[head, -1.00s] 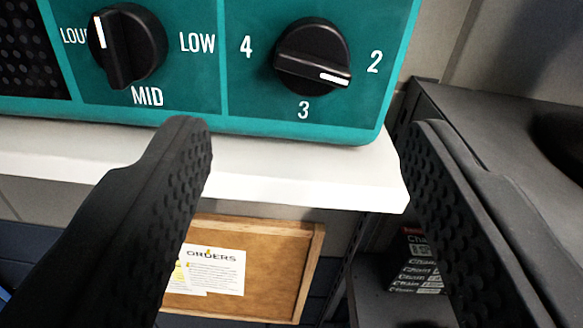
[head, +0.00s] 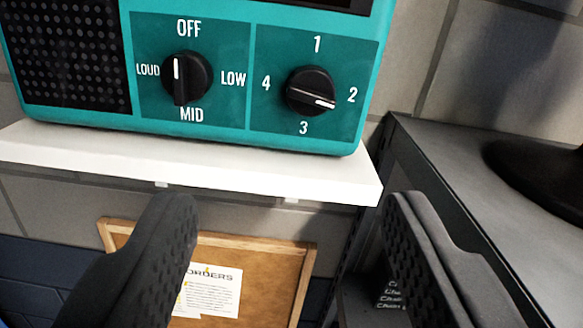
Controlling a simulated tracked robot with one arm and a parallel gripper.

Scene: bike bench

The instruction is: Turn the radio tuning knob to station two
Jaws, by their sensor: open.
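The teal radio has a black tuning knob (head: 310,90) on its right panel, with numbers 1, 2, 3 and 4 around it. The knob's white mark points right, at or slightly below the 2. My gripper (head: 285,200) is open and empty. Its two black fingers are spread in the lower picture, below and nearer than the knob, and do not touch it. The radio's top edge is cut off.
A second black knob (head: 188,80), marked OFF, LOW, MID and LOUD, has its mark up toward OFF. The radio stands on a white shelf (head: 200,168). A wooden board with papers (head: 212,290) is below. A dark grey bench (head: 465,180) is at right.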

